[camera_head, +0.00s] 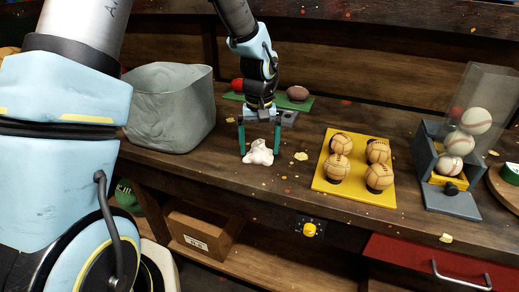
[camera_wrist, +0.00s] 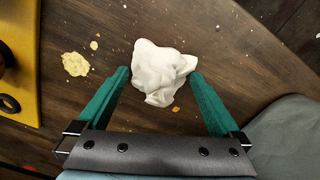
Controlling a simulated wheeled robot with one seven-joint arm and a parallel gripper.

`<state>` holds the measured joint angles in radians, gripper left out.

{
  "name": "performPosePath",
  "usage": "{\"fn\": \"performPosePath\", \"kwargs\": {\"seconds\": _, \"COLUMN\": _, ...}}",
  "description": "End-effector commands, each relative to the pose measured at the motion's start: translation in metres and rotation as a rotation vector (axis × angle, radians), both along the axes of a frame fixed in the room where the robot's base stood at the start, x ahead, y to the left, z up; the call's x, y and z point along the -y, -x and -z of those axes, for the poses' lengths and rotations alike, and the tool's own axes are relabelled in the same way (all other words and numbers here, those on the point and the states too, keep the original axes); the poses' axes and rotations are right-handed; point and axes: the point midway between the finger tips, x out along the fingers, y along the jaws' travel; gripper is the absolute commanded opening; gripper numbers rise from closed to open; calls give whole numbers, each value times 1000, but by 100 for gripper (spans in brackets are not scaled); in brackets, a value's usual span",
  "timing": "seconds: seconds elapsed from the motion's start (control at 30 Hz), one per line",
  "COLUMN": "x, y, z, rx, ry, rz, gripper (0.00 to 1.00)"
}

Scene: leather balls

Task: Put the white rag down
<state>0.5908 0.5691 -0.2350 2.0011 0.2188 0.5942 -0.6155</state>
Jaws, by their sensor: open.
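In the wrist view the rag (camera_wrist: 162,72) lies between and just beyond the tips of the two spread fingers of the gripper (camera_wrist: 160,73). The left fingertip is close to the rag's edge; I cannot tell whether either finger touches it.
A grey bin (camera_head: 168,108) stands left of my gripper. A yellow tray (camera_head: 330,187) with several leather balls is to the right, then a baseball dispenser (camera_head: 447,196). A green mat (camera_head: 290,101) with balls lies behind. Small chips dot the bench.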

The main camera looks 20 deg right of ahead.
Motion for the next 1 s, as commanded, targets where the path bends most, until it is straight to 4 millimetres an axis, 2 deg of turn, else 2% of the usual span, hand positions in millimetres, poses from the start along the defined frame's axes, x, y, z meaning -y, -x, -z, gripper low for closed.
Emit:
{"fn": "performPosePath", "kwargs": {"seconds": 0.3, "x": 1, "y": -1, "z": -65, "rx": 5, "ry": 4, "rz": 0, "gripper": 100}}
{"fn": "performPosePath", "kwargs": {"seconds": 0.5, "x": 0, "y": -1, "z": -96, "rx": 3, "ry": 2, "rz": 1, "gripper": 100}}
{"fn": "performPosePath", "kwargs": {"seconds": 0.63, "x": 0, "y": 0, "z": -106, "rx": 2, "ry": 2, "rz": 1, "gripper": 100}}
{"fn": "performPosePath", "kwargs": {"seconds": 0.83, "x": -4, "y": -1, "z": -109, "rx": 1, "ry": 0, "rz": -2, "gripper": 100}}
{"fn": "performPosePath", "kwargs": {"seconds": 0.87, "x": -8, "y": -3, "z": -108, "rx": 3, "ry": 1, "rz": -7, "gripper": 100}}
{"fn": "performPosePath", "kwargs": {"seconds": 0.93, "x": -33, "y": -9, "z": -105, "rx": 10, "ry": 2, "rz": -26, "gripper": 100}}
{"fn": "performPosePath", "kwargs": {"seconds": 0.97, "x": -49, "y": -12, "z": -104, "rx": 15, "ry": 5, "rz": -39, "gripper": 100}}
{"fn": "performPosePath", "kwargs": {"seconds": 1.0, "x": -75, "y": -16, "z": -100, "rx": 25, "ry": 8, "rz": -58, "gripper": 100}}
